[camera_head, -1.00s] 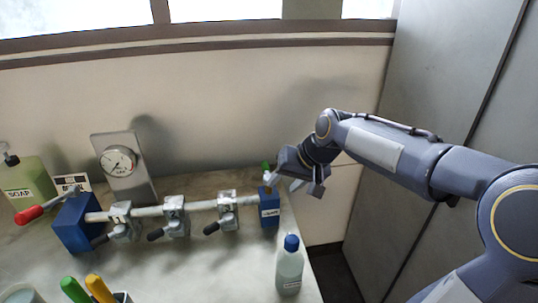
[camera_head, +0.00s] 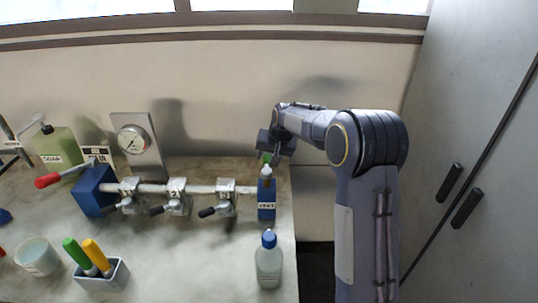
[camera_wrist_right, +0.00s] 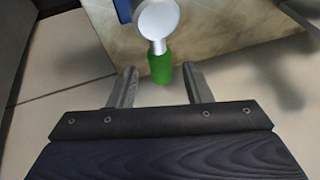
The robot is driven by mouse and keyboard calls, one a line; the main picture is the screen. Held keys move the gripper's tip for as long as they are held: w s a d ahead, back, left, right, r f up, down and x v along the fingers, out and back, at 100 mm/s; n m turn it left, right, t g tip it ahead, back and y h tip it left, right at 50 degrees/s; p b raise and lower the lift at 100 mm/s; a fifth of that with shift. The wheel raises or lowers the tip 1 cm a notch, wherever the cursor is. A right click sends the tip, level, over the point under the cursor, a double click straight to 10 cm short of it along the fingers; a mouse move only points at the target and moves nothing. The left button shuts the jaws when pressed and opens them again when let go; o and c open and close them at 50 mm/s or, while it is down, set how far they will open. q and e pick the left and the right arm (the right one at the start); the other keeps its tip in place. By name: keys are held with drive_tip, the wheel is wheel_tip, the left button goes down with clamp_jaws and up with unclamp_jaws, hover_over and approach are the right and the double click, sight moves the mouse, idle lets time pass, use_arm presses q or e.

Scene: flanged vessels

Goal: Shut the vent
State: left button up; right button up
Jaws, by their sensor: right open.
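The vent is a blue block (camera_head: 266,200) labelled VENT at the right end of the pipe. A white knob (camera_head: 266,171) with a green-gripped lever (camera_head: 265,157) sits on top. In the right wrist view the green grip (camera_wrist_right: 160,67) points toward my gripper from the white knob (camera_wrist_right: 157,18), with part of the blue block (camera_wrist_right: 123,10) at the top edge. My right gripper (camera_wrist_right: 160,80) is open, its fingers on either side of the grip's end, with gaps both sides. In the head view my right gripper (camera_head: 273,146) is just behind the vent. My left gripper is not in view.
Numbered clamp valves (camera_head: 176,196) line the pipe (camera_head: 205,189), left of the vent. A blue end block with a red-handled lever (camera_head: 50,180) is at the left. A blue-capped bottle (camera_head: 269,262) stands in front of the vent. A gauge (camera_head: 134,140) stands behind; the wall is close.

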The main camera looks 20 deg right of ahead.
drive_tip(key=shift+w+f, duration=0.2)
drive_tip(key=shift+f, duration=0.2)
clamp_jaws()
